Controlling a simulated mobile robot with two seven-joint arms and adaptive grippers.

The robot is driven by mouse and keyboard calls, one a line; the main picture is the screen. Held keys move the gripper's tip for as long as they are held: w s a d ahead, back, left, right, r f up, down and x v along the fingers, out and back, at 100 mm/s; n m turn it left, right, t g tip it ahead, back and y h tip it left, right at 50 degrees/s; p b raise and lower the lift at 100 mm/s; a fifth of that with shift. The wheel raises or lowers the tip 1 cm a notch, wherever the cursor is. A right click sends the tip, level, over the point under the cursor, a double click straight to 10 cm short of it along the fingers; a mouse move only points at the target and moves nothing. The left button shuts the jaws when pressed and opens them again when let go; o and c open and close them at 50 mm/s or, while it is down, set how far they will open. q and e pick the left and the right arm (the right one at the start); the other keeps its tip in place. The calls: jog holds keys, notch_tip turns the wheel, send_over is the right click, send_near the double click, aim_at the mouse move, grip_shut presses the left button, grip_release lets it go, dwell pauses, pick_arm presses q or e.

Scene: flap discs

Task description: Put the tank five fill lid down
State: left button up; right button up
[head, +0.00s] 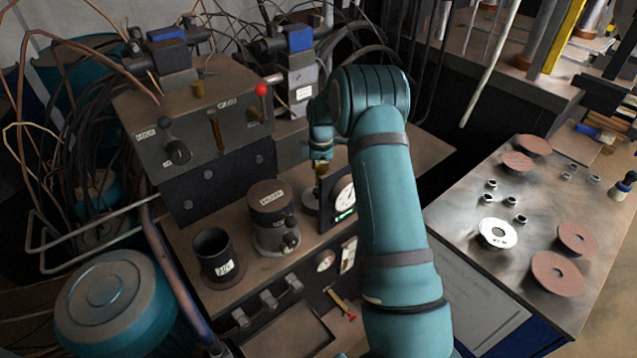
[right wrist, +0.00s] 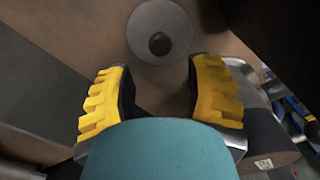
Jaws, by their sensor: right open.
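A round grey lid (right wrist: 150,12) with a dark knob lies on the brown bench top in the right wrist view. In the head view a grey disc (head: 310,201), probably the same lid, shows partly beside the dial gauge. My right gripper (head: 321,168) is above it, mostly hidden by my own arm. In the right wrist view my right gripper (right wrist: 160,95) has its yellow fingers wide apart with nothing between them, and the lid lies just beyond the tips. I cannot read which tank is five. My left gripper is not in view.
A dial gauge (head: 341,200) stands close to my right gripper. A capped cylinder (head: 270,201) and an open black cup (head: 212,243) stand left of it. A control box (head: 195,115) rises behind. The right table (head: 465,215) carries flap discs and small rings.

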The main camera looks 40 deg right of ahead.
jog(key=shift+r, duration=2.15)
jog(key=shift+r+p, duration=0.1)
jog(key=shift+p, duration=0.25)
